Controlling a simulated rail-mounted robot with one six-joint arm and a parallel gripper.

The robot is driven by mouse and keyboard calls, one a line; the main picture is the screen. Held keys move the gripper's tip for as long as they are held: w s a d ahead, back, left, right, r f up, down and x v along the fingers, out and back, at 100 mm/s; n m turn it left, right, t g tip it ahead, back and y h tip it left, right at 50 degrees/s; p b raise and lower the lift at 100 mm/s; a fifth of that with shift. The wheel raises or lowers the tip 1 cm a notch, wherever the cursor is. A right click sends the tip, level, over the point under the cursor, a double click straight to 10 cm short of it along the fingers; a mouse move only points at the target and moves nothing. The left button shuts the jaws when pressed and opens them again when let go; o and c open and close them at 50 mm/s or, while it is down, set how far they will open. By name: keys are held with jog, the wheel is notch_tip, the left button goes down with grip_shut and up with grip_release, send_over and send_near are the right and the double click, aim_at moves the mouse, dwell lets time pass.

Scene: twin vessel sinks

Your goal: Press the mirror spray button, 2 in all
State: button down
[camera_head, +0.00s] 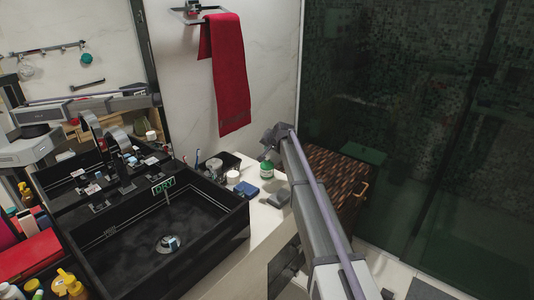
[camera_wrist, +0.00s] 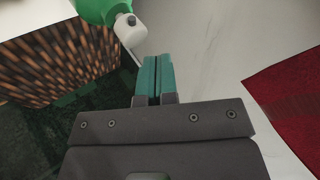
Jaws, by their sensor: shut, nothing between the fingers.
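A small green and white bottle (camera_head: 266,169), which looks like the mirror spray, stands on the counter to the right of the sink. In the wrist view, a rounded green part (camera_wrist: 98,9) and a white piece with a dark tip (camera_wrist: 130,30) show at the top edge, probably this bottle and its top. My gripper (camera_head: 274,137) is above the bottle in the head view. In the wrist view, its teal fingers (camera_wrist: 154,62) are shut together and empty, close to the white piece; I cannot tell if they touch. The button itself is not clearly visible.
A black sink (camera_head: 190,225) fills the left front. A blue box (camera_head: 246,189), a grey block (camera_head: 279,197) and cups (camera_head: 214,168) stand near the bottle. A red towel (camera_head: 230,75) hangs behind. A brown patterned cabinet (camera_head: 336,180) is at right.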

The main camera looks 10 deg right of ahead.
notch_tip(320, 180, up, 5)
jog(key=p, duration=0.5)
dwell(2.5)
notch_tip(320, 180, up, 4)
jog(key=p, duration=0.4)
send_over(268, 155)
jog(key=shift+w+d+f, duration=0.1)
jog(key=shift+w+f, duration=0.05)
jog(key=shift+w, duration=0.05)
jog(key=shift+f, duration=0.1)
notch_tip(268, 155, down, 9)
jog(key=b, duration=0.9)
jog(key=shift+r, duration=0.2)
dwell(0.9)
jog(key=shift+f+b, duration=0.4)
jog(key=shift+b, duration=0.05)
